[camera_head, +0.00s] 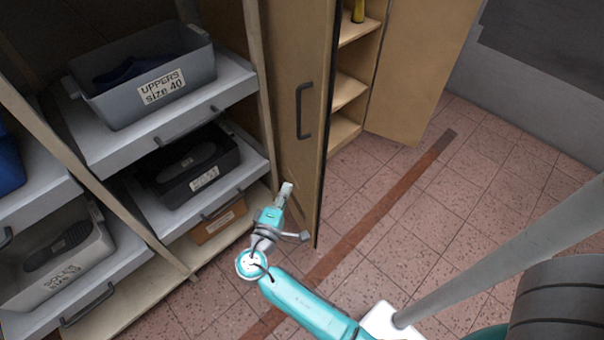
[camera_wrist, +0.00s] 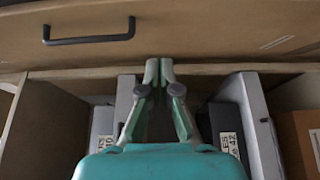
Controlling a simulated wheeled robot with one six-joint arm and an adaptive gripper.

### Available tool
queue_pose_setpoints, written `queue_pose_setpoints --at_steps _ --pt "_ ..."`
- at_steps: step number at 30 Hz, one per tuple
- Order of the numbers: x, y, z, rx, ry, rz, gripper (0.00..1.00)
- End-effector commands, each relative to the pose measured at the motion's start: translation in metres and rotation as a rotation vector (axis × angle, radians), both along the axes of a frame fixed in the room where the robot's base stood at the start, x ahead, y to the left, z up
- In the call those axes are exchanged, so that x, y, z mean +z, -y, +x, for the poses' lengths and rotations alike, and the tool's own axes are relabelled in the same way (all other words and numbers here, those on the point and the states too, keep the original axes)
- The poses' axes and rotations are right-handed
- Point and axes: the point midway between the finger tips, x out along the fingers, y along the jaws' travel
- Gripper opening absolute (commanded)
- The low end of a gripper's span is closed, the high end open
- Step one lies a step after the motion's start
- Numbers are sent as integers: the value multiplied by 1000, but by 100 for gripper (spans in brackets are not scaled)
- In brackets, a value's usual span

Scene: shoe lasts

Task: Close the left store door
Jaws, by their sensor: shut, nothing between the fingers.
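The left store door (camera_head: 289,70) is a tan panel with a dark bar handle (camera_head: 304,110). It stands open, swung out from the store cupboard beside the shelf rack. In the wrist view the door (camera_wrist: 210,30) fills the top, with its handle (camera_wrist: 89,39) at the upper left. My gripper (camera_head: 287,187) is near the lower part of the door, on the rack side and below the handle. In the wrist view its fingertips (camera_wrist: 158,64) are together and empty, overlapping the panel's edge. I cannot tell whether they touch the door.
The rack at left holds a grey bin (camera_head: 150,80), a black bin (camera_head: 190,165) and a light bin (camera_head: 50,265) on pull-out trays. Another open door (camera_head: 420,60) stands right of the cupboard shelves (camera_head: 347,90). The tiled floor (camera_head: 470,200) at right is clear.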

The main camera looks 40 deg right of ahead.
Motion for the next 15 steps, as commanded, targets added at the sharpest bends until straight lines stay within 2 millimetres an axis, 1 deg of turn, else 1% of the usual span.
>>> queue_pose_setpoints --at_steps 5,15 --pt "0 14 7 -5 -1 -2 0" --pt "0 67 36 -5 0 0 0"
